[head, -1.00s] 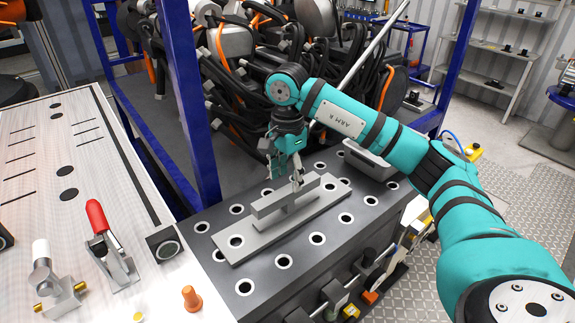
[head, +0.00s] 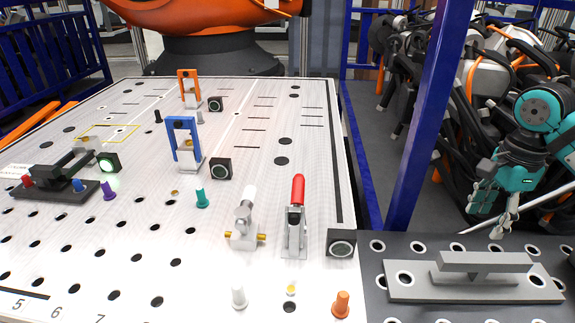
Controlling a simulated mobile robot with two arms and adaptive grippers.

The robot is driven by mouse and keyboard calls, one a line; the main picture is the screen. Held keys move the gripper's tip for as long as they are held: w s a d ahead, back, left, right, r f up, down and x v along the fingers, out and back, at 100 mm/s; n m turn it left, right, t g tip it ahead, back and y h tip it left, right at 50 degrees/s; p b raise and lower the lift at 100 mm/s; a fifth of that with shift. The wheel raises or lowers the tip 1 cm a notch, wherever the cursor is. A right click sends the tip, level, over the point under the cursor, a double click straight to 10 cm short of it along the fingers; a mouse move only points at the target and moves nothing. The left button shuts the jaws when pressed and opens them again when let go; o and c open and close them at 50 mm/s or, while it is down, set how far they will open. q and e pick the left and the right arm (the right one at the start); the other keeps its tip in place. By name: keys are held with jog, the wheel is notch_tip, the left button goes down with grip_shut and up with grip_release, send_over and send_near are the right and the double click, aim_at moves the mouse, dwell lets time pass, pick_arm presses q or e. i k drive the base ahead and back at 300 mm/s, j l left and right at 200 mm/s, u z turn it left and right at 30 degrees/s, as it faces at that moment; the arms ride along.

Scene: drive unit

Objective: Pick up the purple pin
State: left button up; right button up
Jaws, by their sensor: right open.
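The purple pin (head: 109,190) stands upright on the white perforated board at the left, just right of a dark fixture (head: 60,185). My right gripper (head: 489,212) is open and empty at the far right. It is above and behind a grey plate with a raised bar (head: 485,262), far from the purple pin. My left gripper is not in view.
The white board (head: 120,270) also holds a teal pin (head: 202,199), an orange pin (head: 341,304), a white pin (head: 238,296), a red-handled clamp (head: 297,215) and a blue bracket (head: 183,140). A blue post (head: 428,110) rises between the board and my right arm.

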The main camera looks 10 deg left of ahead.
aim_at(109, 195)
jog(key=u, duration=1.35)
